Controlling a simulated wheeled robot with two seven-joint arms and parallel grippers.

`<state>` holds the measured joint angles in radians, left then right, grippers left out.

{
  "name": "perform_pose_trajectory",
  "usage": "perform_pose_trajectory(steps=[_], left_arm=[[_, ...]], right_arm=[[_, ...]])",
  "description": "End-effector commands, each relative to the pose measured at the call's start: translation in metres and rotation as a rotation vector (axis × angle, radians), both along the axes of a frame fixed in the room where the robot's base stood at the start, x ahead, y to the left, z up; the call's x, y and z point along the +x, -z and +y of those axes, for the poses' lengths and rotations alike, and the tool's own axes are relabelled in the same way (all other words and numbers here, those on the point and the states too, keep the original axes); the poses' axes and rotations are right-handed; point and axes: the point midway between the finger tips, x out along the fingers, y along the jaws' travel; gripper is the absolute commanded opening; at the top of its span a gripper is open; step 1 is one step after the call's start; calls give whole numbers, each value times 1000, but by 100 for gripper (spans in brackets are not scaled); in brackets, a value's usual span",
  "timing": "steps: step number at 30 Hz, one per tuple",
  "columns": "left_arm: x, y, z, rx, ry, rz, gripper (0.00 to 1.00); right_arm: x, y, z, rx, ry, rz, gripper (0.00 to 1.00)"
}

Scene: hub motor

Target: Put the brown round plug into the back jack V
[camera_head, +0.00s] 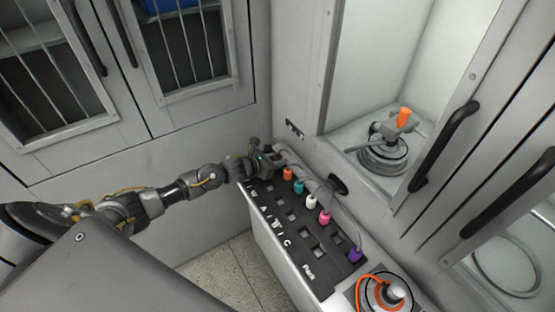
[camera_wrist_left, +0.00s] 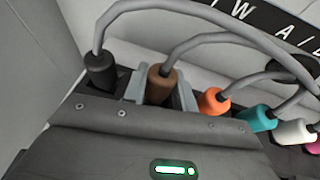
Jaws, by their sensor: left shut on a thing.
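The brown round plug (camera_wrist_left: 161,84) sits between the grey fingers of my left gripper (camera_wrist_left: 160,88) in the left wrist view, with a grey cable rising from it. In the head view my left gripper (camera_head: 266,160) is at the far-left end of the dark jack panel (camera_head: 329,268) and hides the brown plug. The plug stands in line with the neighbouring plugs; how deep it sits is hidden by the gripper body. The label letters run along the panel's front edge; which letter lines up with the plug cannot be told. My right gripper is not in view.
A black plug (camera_wrist_left: 100,70) stands left of the fingers and an orange plug (camera_wrist_left: 213,101) close to their right. Teal (camera_head: 299,187), white (camera_head: 311,202), pink (camera_head: 324,216) and purple (camera_head: 355,253) plugs follow. Grey cables arch overhead. A cabinet wall (camera_head: 290,75) rises behind the panel.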

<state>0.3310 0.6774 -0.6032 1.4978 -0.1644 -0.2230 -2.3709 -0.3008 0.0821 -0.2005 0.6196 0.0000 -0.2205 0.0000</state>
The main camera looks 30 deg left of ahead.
Motion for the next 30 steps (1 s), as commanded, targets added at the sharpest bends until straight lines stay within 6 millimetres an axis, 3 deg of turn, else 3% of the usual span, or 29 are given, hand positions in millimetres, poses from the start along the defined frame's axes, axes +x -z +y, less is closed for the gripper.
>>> perform_pose_trajectory(steps=[14,15,19,30], left_arm=[[0,11,0,0,0,-3,3],[0,9,0,0,0,-2,32],[0,9,0,0,0,-2,49],[-1,4,1,0,-1,-2,49]], right_arm=[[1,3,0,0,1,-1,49],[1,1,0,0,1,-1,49],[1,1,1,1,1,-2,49],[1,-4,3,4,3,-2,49]])
